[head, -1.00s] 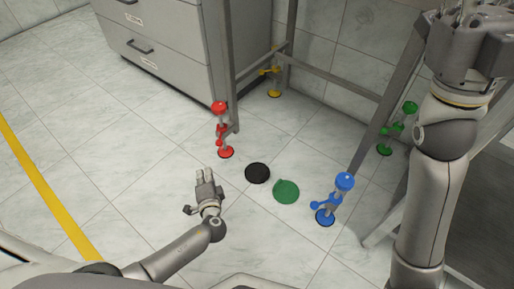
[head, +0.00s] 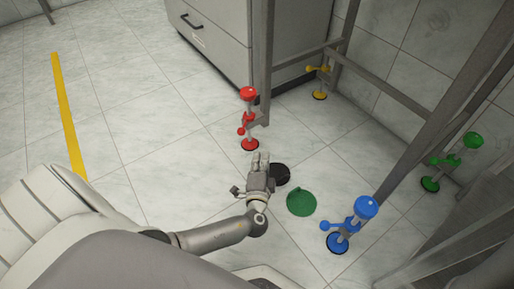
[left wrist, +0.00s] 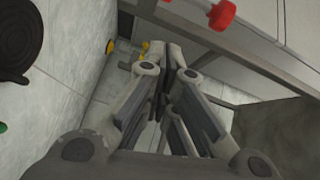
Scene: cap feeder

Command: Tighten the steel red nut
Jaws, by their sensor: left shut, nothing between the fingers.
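The red levelling foot (head: 249,143) stands on the tiled floor at the foot of a grey frame leg. It has a red round knob at its top and a smaller red part with a side handle, the likely red nut (head: 247,127), lower on its stem. A red part (left wrist: 221,14) shows at the top edge of the left wrist view, right of the fingers. My left gripper (head: 260,156) is shut and empty, just in front of and slightly right of the red foot, apart from it. In the left wrist view its fingers (left wrist: 176,62) are together. My right gripper is out of view.
A black disc (head: 280,174) and a green disc (head: 301,202) lie on the floor right of my left gripper. Blue (head: 340,240), green (head: 431,184) and yellow (head: 320,95) feet stand by the frame. A drawer cabinet (head: 212,35) is behind. Floor at left is clear.

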